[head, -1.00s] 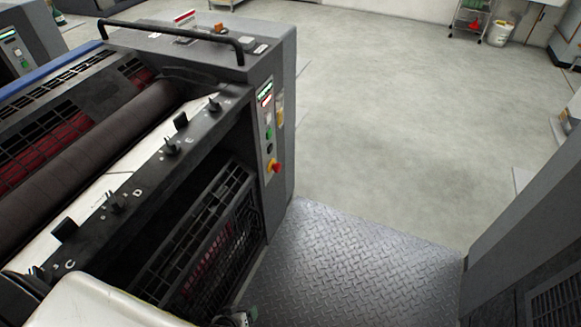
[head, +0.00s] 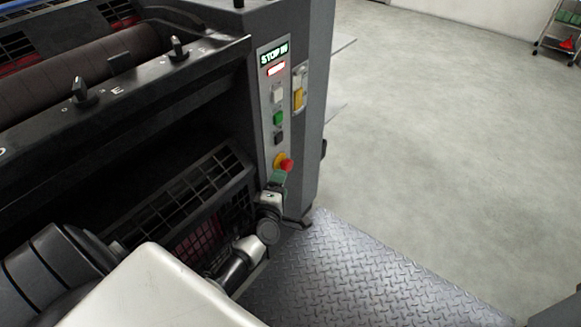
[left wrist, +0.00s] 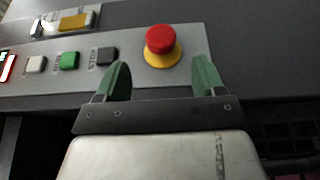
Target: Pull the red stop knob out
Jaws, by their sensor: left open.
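The red stop knob (head: 287,165) sits on a yellow collar low on the control panel (head: 263,120) of the dark press. In the left wrist view the red knob (left wrist: 160,39) stands out from the panel, just beyond the fingertips. My left gripper (left wrist: 160,75) is open, with its two green fingers apart and nothing between them. In the head view the left gripper (head: 279,178) is just below the knob. I cannot tell whether a finger touches it. My right gripper is not in view.
Above the knob are a black button (head: 279,138), a green button (head: 278,117) and a white button (head: 277,94). A black grille guard (head: 190,200) lies left of my arm. The tread-plate floor (head: 340,275) is clear.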

